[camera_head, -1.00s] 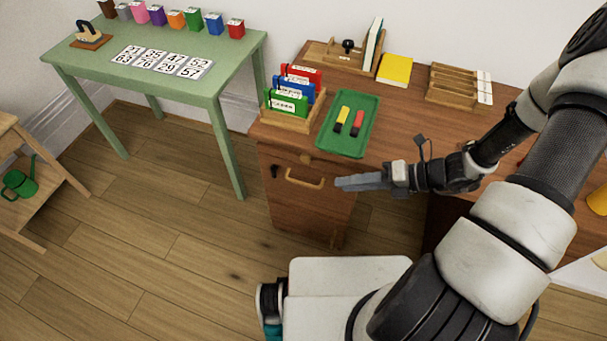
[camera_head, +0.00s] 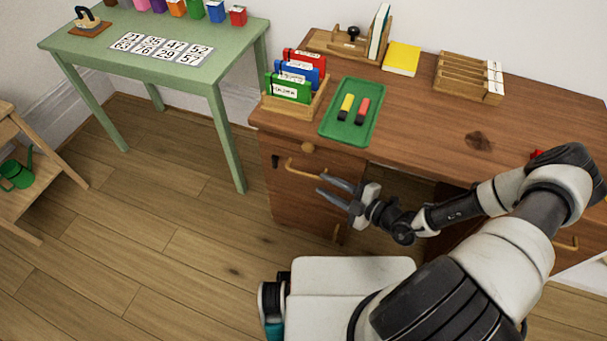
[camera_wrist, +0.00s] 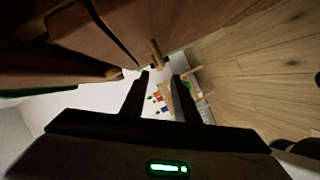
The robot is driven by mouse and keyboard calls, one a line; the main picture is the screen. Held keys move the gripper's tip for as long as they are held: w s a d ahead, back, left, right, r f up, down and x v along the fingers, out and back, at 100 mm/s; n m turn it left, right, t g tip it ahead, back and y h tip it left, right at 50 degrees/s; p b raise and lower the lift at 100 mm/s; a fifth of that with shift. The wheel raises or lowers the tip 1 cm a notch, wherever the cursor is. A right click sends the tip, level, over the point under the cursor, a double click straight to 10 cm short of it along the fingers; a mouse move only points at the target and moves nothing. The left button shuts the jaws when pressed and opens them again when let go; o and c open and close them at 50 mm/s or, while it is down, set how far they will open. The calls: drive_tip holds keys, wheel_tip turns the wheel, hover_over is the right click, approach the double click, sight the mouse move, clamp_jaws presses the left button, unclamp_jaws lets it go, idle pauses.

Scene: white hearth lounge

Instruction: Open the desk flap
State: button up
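The brown wooden desk (camera_head: 420,120) has a front panel (camera_head: 330,188) at its left end, apparently the flap, closed flat against the desk. A pale bar handle (camera_head: 303,170) crosses the panel's upper part, with a dark lock or key (camera_head: 275,161) to its left. A round wooden knob (camera_head: 307,147) sits above, near the desk edge. My gripper (camera_head: 321,184) is open and empty in front of the panel, just right of and slightly below the handle, with no clear contact. In the wrist view a wooden handle (camera_wrist: 157,54) shows just beyond the spread fingers (camera_wrist: 164,75).
On the desktop are a green tray (camera_head: 368,125), a file holder (camera_head: 292,108), a yellow book (camera_head: 402,57) and a slotted wooden rack (camera_head: 468,85). A green table (camera_head: 85,50) stands to the left. The floor (camera_head: 150,220) before the desk is clear.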

sight(303, 173)
drive_tip(key=b+x, duration=0.1)
drive_tip(key=x, duration=0.8)
drive_tip(key=shift+w+a+f, duration=0.1)
drive_tip(key=shift+w+a, duration=0.05)
clamp_jaws()
